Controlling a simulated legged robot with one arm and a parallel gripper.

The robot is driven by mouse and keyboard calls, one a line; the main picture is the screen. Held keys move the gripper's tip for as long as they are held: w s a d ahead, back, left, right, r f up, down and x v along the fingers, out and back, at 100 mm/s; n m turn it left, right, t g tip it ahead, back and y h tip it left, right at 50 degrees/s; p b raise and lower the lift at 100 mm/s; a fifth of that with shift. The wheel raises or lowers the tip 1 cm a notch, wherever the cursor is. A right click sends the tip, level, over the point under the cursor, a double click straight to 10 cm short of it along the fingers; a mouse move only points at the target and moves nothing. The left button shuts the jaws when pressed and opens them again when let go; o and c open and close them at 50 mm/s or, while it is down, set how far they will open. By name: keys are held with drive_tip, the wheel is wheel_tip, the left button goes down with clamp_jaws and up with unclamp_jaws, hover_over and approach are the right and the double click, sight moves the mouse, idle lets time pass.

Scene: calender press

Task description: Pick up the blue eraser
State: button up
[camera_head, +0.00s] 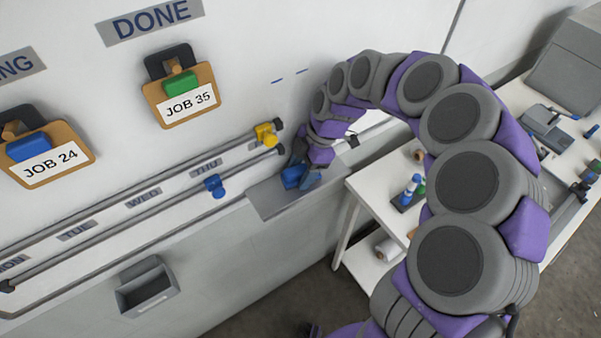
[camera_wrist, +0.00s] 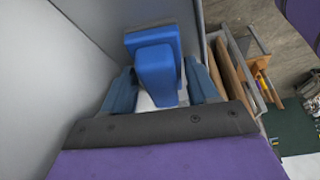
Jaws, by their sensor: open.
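The blue eraser (camera_wrist: 156,74) has a raised blue block on a wider blue body with a grey edge. In the wrist view it lies between the two blue-grey fingers of my gripper (camera_wrist: 158,68), which are open on either side of it. Narrow gaps seem to show beside it; contact is hard to tell. In the head view the eraser (camera_head: 291,176) is on the grey tray (camera_head: 264,201) on the wall, partly hidden by my gripper (camera_head: 303,179).
Wall rails with a blue slider (camera_head: 214,186) and a yellow slider (camera_head: 266,134) end left of my gripper. A white table (camera_head: 376,190) with small items stands to the right. A grey wall bin (camera_head: 146,287) hangs lower left.

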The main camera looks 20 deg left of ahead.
sight(298, 170)
drive_tip(key=shift+c, duration=0.4)
drive_tip(key=c, duration=0.8)
drive_tip(key=shift+c, duration=0.3)
drive_tip(key=shift+r, duration=0.15)
drive_tip(key=shift+r, duration=1.6)
drive_tip(key=shift+s+d+r, duration=0.1)
drive_tip(key=shift+r, duration=0.05)
drive_tip(key=s+d+r, duration=0.1)
drive_tip(key=s+d, duration=0.7)
drive_tip(key=s, duration=0.5)
drive_tip(key=shift+s+d+r, duration=0.15)
drive_tip(key=shift+d, duration=0.05)
